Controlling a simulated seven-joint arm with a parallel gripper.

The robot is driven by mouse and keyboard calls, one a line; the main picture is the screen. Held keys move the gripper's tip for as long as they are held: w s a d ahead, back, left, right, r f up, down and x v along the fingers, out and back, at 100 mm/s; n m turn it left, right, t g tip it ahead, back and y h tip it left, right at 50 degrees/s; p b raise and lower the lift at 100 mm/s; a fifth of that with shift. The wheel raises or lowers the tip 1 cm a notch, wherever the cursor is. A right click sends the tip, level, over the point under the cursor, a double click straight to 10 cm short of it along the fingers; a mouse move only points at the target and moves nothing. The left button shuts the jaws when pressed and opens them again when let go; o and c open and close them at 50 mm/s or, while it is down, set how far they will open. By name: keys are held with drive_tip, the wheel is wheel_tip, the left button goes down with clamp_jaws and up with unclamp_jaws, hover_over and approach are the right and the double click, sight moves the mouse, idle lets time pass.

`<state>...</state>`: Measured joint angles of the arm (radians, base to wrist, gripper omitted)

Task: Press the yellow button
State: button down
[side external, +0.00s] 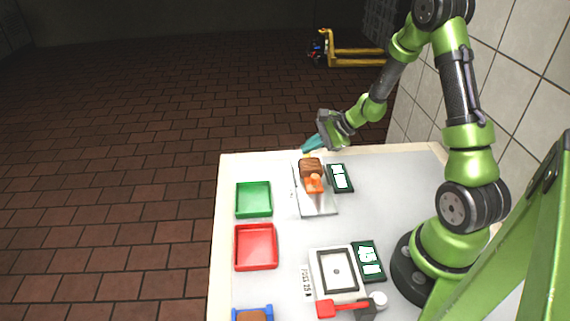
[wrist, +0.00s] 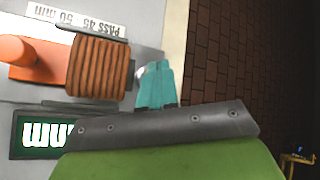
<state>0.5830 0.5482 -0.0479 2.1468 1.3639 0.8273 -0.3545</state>
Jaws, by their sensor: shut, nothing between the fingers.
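My gripper (side external: 305,149) is at the far edge of the table in the side view, with its teal fingers shut and empty. In the wrist view the closed fingers (wrist: 156,72) point at the pale surface beside a brown ridged block (wrist: 98,67). A small pale yellowish patch (side external: 308,156) shows just below the fingertips in the side view; I cannot tell whether it is the yellow button or whether the fingers touch it. In the wrist view a whitish rounded thing (wrist: 140,72) is partly hidden by the fingers, and no yellow button is clear there.
The brown block and an orange piece (side external: 314,184) sit on a pale plate (side external: 318,208) close to my gripper. A display (side external: 340,178) stands to their right.

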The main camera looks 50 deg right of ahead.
drive_tip(key=shift+f, duration=0.5)
idle(0.7)
drive_tip(key=shift+r, duration=0.85)
drive_tip(key=shift+r, duration=0.1)
drive_tip(key=shift+r, duration=2.45)
